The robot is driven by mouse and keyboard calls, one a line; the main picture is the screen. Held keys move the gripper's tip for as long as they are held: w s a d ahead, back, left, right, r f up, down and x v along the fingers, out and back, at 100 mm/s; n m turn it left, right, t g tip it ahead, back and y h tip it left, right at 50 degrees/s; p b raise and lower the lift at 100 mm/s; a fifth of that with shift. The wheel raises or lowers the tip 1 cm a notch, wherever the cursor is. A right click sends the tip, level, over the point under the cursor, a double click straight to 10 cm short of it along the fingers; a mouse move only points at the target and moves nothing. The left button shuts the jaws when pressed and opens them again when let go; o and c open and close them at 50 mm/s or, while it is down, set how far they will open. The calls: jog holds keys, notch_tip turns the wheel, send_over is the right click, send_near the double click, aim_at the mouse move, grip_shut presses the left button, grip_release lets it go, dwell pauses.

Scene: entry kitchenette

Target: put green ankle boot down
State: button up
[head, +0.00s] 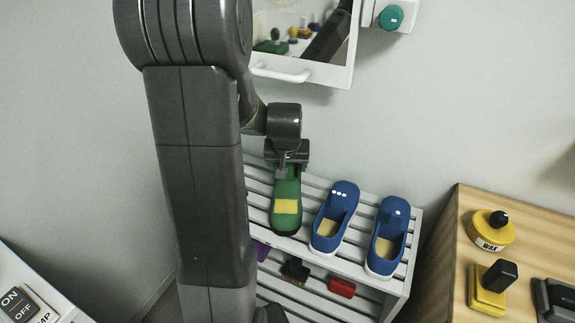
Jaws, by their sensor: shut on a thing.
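The green ankle boot (286,213) has a yellow patch and a dark toe that points toward the front. My gripper (287,165) is shut on its back end from above. The boot is over the left part of the top shelf of a grey slatted rack (262,190). I cannot tell whether its sole touches the slats. My arm hides the rack's left end.
Two blue shoes (335,216) (389,237) stand to the right on the top shelf. A red item (341,287) and a dark brush-like item (295,271) lie on the lower shelf. A wooden cabinet (450,270) at the right holds a yellow wax tin (491,231).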

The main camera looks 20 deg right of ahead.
jog(key=o, duration=1.7)
jog(key=shift+f, duration=0.15)
jog(key=shift+c, duration=0.2)
jog(key=shift+r, duration=0.35)
jog(key=p+v, duration=0.1)
jog(key=v, duration=1)
jog(key=shift+s+a+r+p, duration=0.2)
jog(key=shift+r+p, duration=0.1)
jog(key=shift+p, duration=0.1)
jog(key=shift+d, duration=0.1)
jog(key=b+x, duration=0.2)
jog(key=x, duration=1.1)
jog(key=shift+s, duration=0.1)
notch_tip(320, 180, up, 2)
jog(key=shift+s+r, duration=0.1)
jog(key=shift+r, duration=0.05)
jog(key=shift+a+r+p, duration=0.25)
jog(key=shift+r+p, duration=0.05)
jog(key=shift+r, duration=0.05)
